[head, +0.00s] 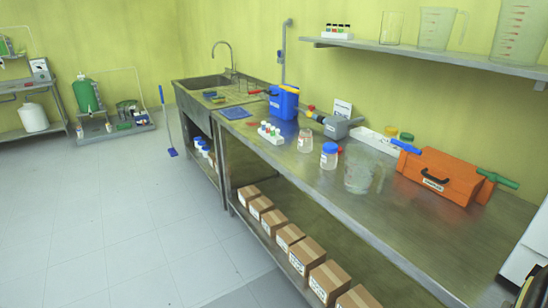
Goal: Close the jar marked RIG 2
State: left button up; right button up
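Two small jars stand on the steel bench. One clear jar (305,141) has no lid visible on it. The other jar (329,159) wears a blue lid (330,148). Both carry small labels that are too small to read, so I cannot tell which is marked RIG 2.
A clear beaker (358,172) stands right of the jars, before an orange case (440,178) with blue and green handles. A vial rack (270,133), blue unit (284,103) and grey device (338,127) stand left and behind. The bench's front right is clear. Boxes (308,256) line the lower shelf.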

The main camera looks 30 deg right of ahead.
aim_at(305, 143)
jog(key=u, duration=0.05)
jog(key=i, duration=1.7)
jog(key=z, duration=1.4)
jog(key=i, duration=1)
jog(key=z, duration=0.65)
